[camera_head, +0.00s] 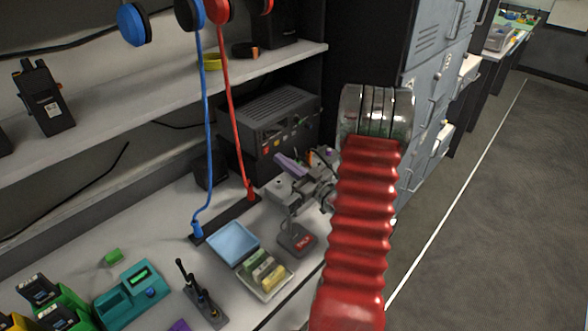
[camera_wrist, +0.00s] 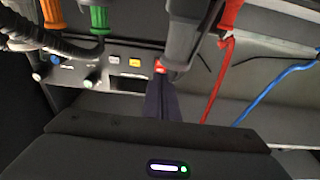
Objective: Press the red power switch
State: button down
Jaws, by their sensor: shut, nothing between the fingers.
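The red power switch (camera_wrist: 160,67) is on the front panel of a dark radio unit in the wrist view, beside a yellow button (camera_wrist: 135,62). In the head view it is a small red spot (camera_head: 265,151) at the left of the unit's front (camera_head: 272,138). My gripper (camera_wrist: 161,78) is shut and empty, and its dark fingers point at the panel. In the wrist view the fingertips overlap the lower edge of the switch; I cannot tell whether they touch it. In the head view my gripper (camera_head: 281,157) is just in front of the unit.
A red cord (camera_head: 232,120) and a blue cord (camera_head: 203,120) hang left of my gripper. A desk microphone (camera_head: 297,240), a blue tray (camera_head: 233,243) and a teal device (camera_head: 128,293) stand on the counter. A shelf (camera_head: 150,110) runs above, and grey lockers (camera_head: 432,90) stand at right.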

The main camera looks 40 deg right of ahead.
aim_at(268, 148)
jog(key=shift+w+r, duration=0.15)
jog(key=shift+w, duration=0.8)
jog(key=shift+w+r, duration=0.1)
jog(key=shift+w, duration=0.85)
jog(key=shift+d+r, duration=0.1)
jog(key=shift+d, duration=0.05)
